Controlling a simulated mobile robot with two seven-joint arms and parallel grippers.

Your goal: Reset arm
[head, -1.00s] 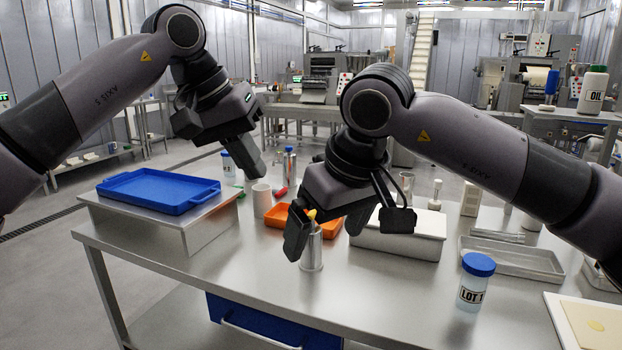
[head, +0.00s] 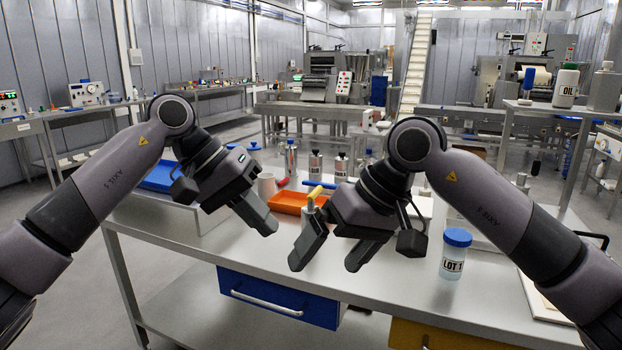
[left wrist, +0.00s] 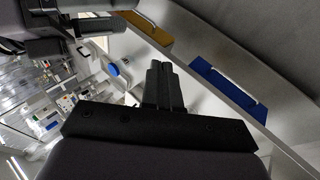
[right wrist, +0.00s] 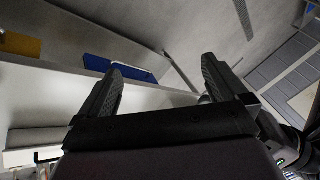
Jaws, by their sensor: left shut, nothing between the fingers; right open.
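My left gripper (head: 266,222) is shut and empty, held above the left part of the steel table (head: 400,293). Its closed fingers (left wrist: 163,88) also show in the left wrist view. My right gripper (head: 330,262) is open and empty, above the table's front middle. Its two spread fingers show in the right wrist view (right wrist: 160,85), with nothing between them. Both arms are bent at the elbow, with the grippers pointing down and inward, close together but apart.
A jar labelled LOT 1 (head: 453,262) stands right of my right gripper. An orange tray (head: 287,203) and a blue tray (head: 160,178) lie behind the grippers. A blue drawer (head: 277,297) and a yellow one (head: 440,338) are under the table.

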